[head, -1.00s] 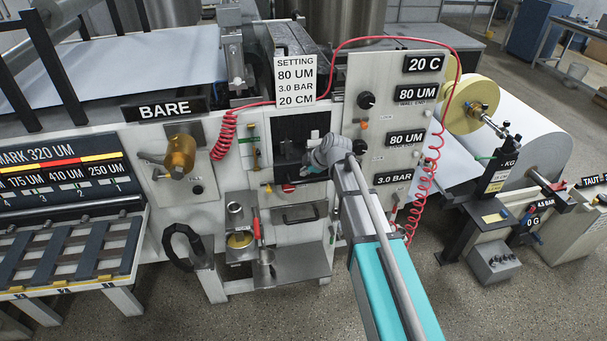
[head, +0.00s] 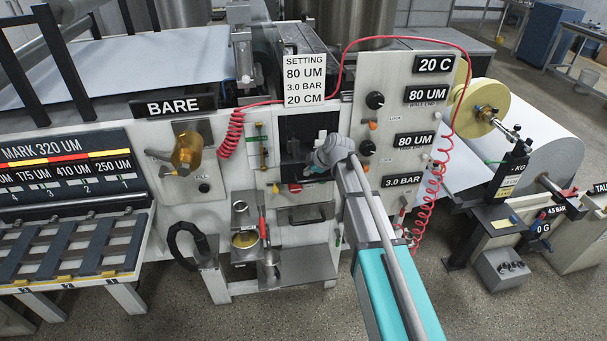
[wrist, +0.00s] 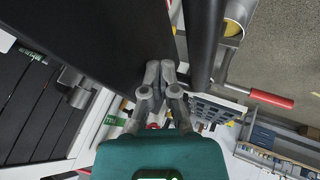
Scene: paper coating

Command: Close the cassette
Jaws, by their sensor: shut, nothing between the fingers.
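The cassette appears to be the dark unit (head: 296,146) in the square opening at the middle of the machine front. My wrist covers its right side in the head view, so I cannot tell how far it is open. In the wrist view my gripper (wrist: 162,68) is shut and empty. Its fingertips are against or close to a large dark flat face (wrist: 90,38), possibly part of the cassette; contact is unclear. A dark bar (wrist: 204,45) runs just right of the fingers. In the head view the fingers are hidden behind my wrist.
Below the opening are a drawer front with a dark handle (head: 304,214), cups (head: 245,240) and a red-handled tool (head: 262,230), whose red handle also shows in the wrist view (wrist: 270,98). A coiled red hose (head: 421,210) hangs right of my arm.

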